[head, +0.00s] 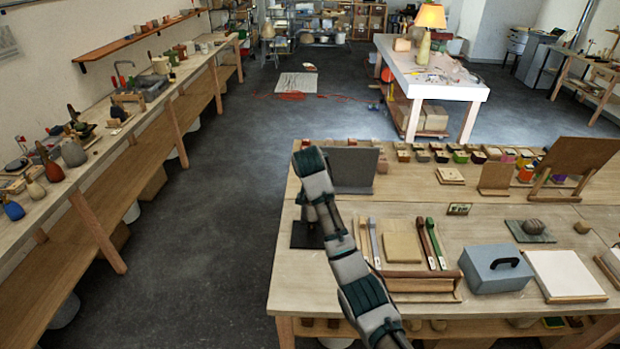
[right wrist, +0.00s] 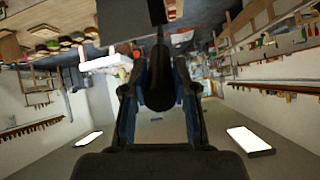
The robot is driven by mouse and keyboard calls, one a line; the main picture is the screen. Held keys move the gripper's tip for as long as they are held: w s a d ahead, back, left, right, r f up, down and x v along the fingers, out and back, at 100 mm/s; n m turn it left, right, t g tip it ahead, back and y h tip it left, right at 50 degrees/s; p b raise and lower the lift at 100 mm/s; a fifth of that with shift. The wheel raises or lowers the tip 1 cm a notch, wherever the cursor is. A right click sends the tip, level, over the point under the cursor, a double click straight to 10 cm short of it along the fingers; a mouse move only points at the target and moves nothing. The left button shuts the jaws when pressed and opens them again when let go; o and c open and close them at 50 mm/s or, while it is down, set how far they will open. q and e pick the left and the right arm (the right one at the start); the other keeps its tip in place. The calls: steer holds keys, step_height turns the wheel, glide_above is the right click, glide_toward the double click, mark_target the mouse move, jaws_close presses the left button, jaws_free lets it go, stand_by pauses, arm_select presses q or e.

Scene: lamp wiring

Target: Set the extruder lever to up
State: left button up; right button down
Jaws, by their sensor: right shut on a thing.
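A small dark extruder (head: 305,236) stands near the left edge of the worktable in the head view. My right arm reaches up and over it, and the wrist bends down towards it. My right gripper (head: 312,214) is small there and partly hides the extruder. In the right wrist view, my right gripper (right wrist: 160,68) is shut on a dark rounded lever (right wrist: 160,88) that lies between its two fingers. A dark part of the extruder (right wrist: 160,12) shows beyond the fingertips. The exact lever angle is hard to tell. My left gripper is not in view.
A grey upright board (head: 352,168) stands just behind the extruder. Wooden-handled tools (head: 432,243), a blue-grey box (head: 495,268) and a white slab (head: 563,275) lie to the right. Several small pots line the back. Floor left of the table is free.

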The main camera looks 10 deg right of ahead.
steer(key=shift+w+r, duration=0.15)
steer(key=shift+r, duration=0.25)
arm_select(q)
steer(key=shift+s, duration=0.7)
arm_select(e)
steer(key=shift+w+r, duration=0.1)
steer(key=shift+r, duration=0.2)
steer(key=c, duration=1)
jaws_free()
steer(key=shift+o, duration=0.5)
steer(key=shift+w+f, duration=0.15)
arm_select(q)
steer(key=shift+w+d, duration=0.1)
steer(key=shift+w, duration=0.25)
arm_select(e)
steer(key=shift+f, duration=0.15)
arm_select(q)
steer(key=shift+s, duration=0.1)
arm_select(e)
steer(key=v, duration=1.1)
steer(key=shift+r, duration=0.4)
steer(key=shift+a, duration=0.15)
